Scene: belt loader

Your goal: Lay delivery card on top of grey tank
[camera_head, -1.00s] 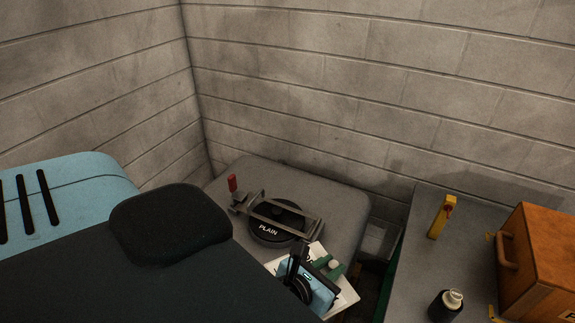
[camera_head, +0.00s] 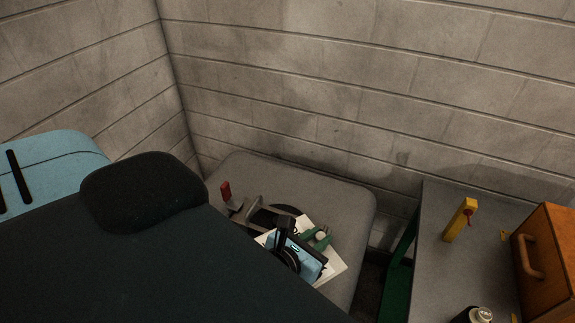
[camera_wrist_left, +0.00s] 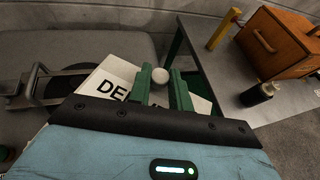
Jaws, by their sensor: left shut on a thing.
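The grey tank (camera_head: 343,198) stands against the block wall, a broad rounded box with a dark round lid (camera_head: 262,217) under a metal clamp with a red handle (camera_head: 225,190). My left gripper (camera_head: 318,239), with green fingers, is shut on the pale knob (camera_wrist_left: 160,75) of the white delivery card (camera_head: 334,267). The card is over the tank's top beside the lid, partly covering the lid in the head view. I cannot tell whether the card touches the tank.
Right of the tank, past a dark gap, is a grey table (camera_head: 435,270) with green legs. It holds a yellow upright piece (camera_head: 460,220), an orange-brown case (camera_head: 545,265) and a dark bottle (camera_wrist_left: 258,94). The tank's right and back top is clear.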

